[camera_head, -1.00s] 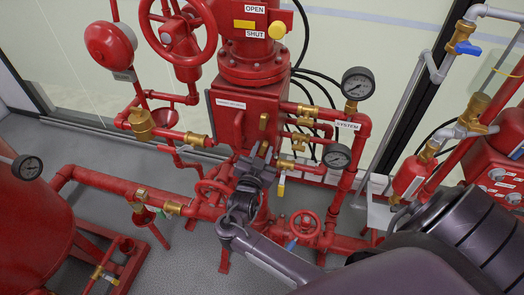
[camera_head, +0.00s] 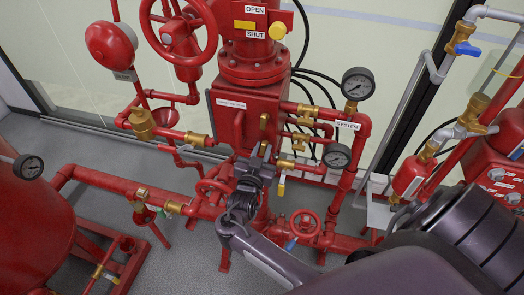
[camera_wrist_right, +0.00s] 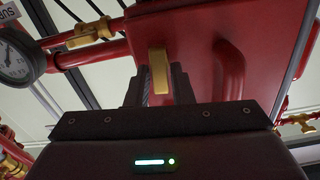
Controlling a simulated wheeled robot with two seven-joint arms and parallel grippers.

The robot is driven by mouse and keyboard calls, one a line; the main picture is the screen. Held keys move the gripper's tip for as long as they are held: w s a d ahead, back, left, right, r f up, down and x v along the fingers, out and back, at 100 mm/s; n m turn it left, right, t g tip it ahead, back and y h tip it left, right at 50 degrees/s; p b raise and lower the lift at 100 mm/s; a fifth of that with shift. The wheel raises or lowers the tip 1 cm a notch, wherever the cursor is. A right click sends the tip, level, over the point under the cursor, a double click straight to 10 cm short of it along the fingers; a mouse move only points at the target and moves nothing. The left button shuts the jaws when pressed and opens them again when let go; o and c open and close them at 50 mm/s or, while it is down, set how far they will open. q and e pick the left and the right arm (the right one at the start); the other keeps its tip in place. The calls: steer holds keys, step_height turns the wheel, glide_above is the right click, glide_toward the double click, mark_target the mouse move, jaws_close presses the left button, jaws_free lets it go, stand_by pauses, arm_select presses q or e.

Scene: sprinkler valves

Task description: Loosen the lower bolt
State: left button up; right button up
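The red valve box (camera_head: 230,108) stands at the centre of the head view. Two small brass bolt pieces show along its right side, an upper one (camera_head: 264,121) and a lower one (camera_head: 263,147). My right gripper (camera_head: 255,160) is just at the lower piece and partly hides it. In the right wrist view, a brass bar (camera_wrist_right: 158,70) stands out between the two dark fingers of my right gripper (camera_wrist_right: 158,88). The fingers are apart, with red surface showing beside the bar; I cannot tell any contact. My left gripper is not in view.
Red pipes surround the box. A red handwheel (camera_head: 305,223) is low on the right, and gauges (camera_head: 337,156) are to the right of the box. A gauge (camera_wrist_right: 14,58) shows at left in the wrist view.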

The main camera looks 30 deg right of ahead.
steer(key=shift+o, duration=1.4)
steer(key=b+v, duration=0.2)
steer(key=v, duration=0.5)
steer(key=shift+s+a, duration=0.2)
steer(key=shift+a, duration=0.1)
